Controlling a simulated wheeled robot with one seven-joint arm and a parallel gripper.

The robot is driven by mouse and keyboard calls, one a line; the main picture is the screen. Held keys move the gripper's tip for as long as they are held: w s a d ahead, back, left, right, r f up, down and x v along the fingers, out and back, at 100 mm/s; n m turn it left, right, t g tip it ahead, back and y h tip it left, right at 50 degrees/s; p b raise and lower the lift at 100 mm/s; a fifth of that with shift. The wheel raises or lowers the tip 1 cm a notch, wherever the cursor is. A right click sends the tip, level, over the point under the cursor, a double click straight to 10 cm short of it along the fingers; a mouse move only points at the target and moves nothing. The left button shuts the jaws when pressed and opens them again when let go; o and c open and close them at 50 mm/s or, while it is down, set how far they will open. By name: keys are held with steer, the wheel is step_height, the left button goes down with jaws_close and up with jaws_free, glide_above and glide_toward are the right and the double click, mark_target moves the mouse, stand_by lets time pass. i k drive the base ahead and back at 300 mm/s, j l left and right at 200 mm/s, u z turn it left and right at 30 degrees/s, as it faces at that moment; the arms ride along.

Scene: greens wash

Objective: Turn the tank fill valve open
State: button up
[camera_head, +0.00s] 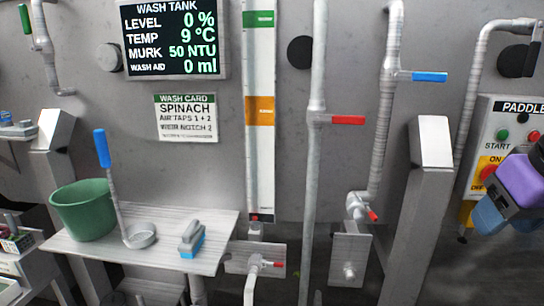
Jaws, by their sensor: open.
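No valve here carries a readable name, so I cannot tell for sure which is the tank fill valve. A blue lever handle (428,76) points right from a grey pipe at the upper right. A red lever handle (348,120) points right from the straight pipe to its left. Smaller red handles show at the pipe elbow (373,215) and on the low outlet (278,265). The wash tank display (172,40) reads level 0 %. My gripper (505,221), purple with blue fingers, is open and partly out of frame at the right edge, apart from these valves.
A shelf (75,245) at left holds a green bucket (84,209), a blue-handled ladle (140,236) and a brush (192,238). A slanted grey post (416,210) stands between the pipes and my gripper. The paddle control box (497,118) is behind my gripper.

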mark_target(342, 120)
steer(key=i+j+u, duration=0.15)
steer(key=j+u, duration=0.25)
steer(key=i+j+u, duration=0.2)
steer(key=u, duration=0.25)
